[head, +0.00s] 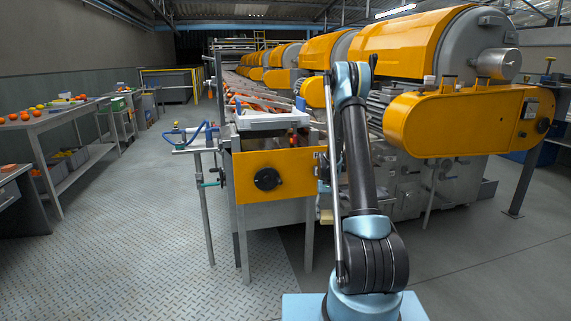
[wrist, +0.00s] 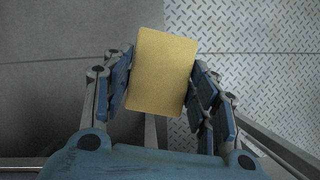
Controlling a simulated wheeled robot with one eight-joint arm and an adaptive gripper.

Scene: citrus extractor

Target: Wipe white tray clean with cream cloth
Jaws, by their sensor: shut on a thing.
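A cream cloth (wrist: 162,62), a flat yellowish rectangle, sits between the fingers of my gripper (wrist: 160,90) in the wrist view. The gripper is shut on it, with blue finger pads along both sides. The cloth also shows as a small cream patch in the head view (head: 326,216), partly hidden by my arm and hanging above the floor. The white tray (head: 272,121) lies on top of the front end of the conveyor, higher than the cloth and to its left. Any marks on the tray are too small to tell.
The orange conveyor end panel (head: 268,175) stands just left of my arm. Large orange extractor machines (head: 430,112) fill the right. Pipes with a blue hose (head: 197,135) stick out left of the conveyor. A side table (head: 62,115) holds fruit at far left. The left floor is clear.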

